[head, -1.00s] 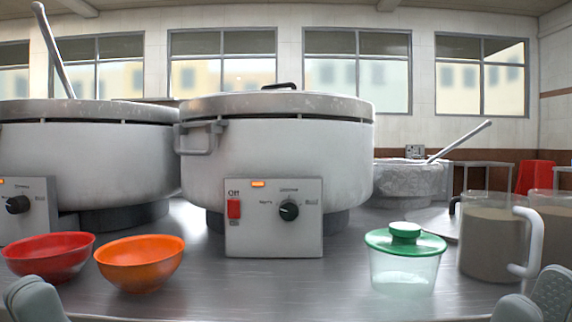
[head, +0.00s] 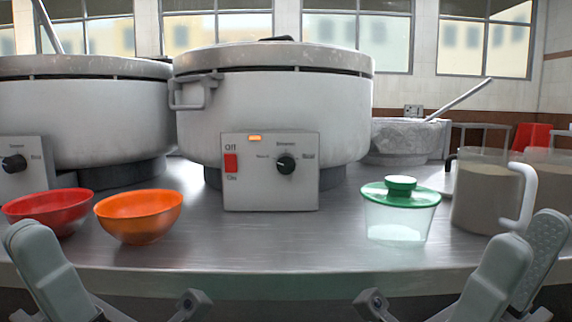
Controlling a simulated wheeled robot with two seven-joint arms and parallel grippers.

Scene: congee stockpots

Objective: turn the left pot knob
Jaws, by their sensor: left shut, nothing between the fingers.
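The left pot (head: 80,120) is a large light-grey cooker at the left edge. Its control box (head: 35,180) carries a black round knob (head: 14,164) close to the picture's left border. My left gripper (head: 22,236) is low at the left, in front of the red bowl and below the knob. It is shut and empty, and does not touch the knob. My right gripper (head: 532,235) is low at the right, in front of the jugs. Its two fingers stand apart with nothing seen between them.
A second pot (head: 270,105) with a red switch and black knob (head: 286,165) stands in the middle. A red bowl (head: 48,210), orange bowl (head: 138,215), green-lidded container (head: 398,215) and jug (head: 485,195) line the front.

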